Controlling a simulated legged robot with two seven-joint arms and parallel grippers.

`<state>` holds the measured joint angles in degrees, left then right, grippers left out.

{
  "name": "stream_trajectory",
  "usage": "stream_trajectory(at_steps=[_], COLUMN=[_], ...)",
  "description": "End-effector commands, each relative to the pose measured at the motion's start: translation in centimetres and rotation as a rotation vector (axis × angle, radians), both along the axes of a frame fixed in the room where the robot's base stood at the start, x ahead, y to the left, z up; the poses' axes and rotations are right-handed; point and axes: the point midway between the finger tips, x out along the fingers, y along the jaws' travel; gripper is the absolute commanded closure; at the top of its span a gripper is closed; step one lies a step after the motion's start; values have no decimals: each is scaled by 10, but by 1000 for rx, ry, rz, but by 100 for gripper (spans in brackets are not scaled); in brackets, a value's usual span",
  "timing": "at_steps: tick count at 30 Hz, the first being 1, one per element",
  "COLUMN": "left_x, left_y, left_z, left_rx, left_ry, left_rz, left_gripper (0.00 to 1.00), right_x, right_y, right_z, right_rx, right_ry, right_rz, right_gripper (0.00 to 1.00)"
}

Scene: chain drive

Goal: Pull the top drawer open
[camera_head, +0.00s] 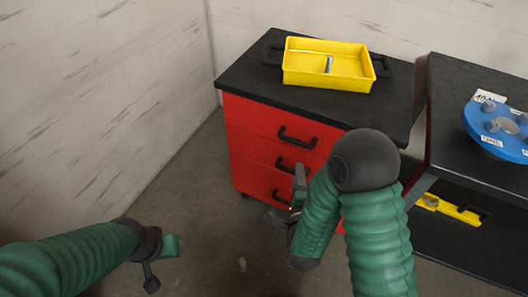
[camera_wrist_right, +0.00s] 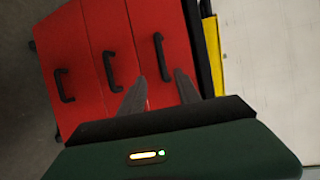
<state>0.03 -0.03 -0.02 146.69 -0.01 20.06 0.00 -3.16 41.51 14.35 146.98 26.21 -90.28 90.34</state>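The red cabinet (camera_head: 245,150) has three drawers with black handles, and all look shut. The top drawer (camera_head: 255,115) has its handle (camera_head: 297,137) in clear view in the head view. In the right wrist view the cabinet appears turned sideways, with the top drawer's handle (camera_wrist_right: 160,57) at the right. My right gripper (camera_head: 298,190) is in front of the cabinet, partly hidden by my own arm. In the right wrist view its fingers (camera_wrist_right: 160,76) are apart, with the top handle lined up between and just beyond the tips. My left gripper (camera_head: 165,262) is open and empty at lower left, away from the cabinet.
A yellow tray (camera_head: 328,83) sits on the cabinet's black top. A dark bench (camera_head: 460,140) with a blue round part (camera_head: 495,140) stands at the right, with a yellow item (camera_head: 448,207) on its lower shelf. The floor left of the cabinet is clear up to the wall.

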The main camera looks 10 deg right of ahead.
Motion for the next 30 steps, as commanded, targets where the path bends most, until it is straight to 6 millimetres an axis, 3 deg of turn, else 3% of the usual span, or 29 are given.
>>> stream_trajectory(at_steps=[4,10,18,24,30], left_x=[1,0,0,0,0], left_y=[-1,-1,-1,-1,-1], left_z=[-23,-23,-34,-36,-36], left_rx=[0,0,0,0,0], left_ry=[-1,-1,0,0,0], left_rz=[-3,-1,0,-1,-1], left_gripper=[53,53,53,53,53], right_x=[25,75,138,159,161], right_y=[0,4,-16,-21,-17], right_z=[-7,-9,-22,-25,-23], right_rx=[-10,-25,-19,-18,-25], right_ry=[-9,-5,-2,-1,-1], right_rz=[-3,3,2,3,3], right_gripper=[60,60,60,60,60])
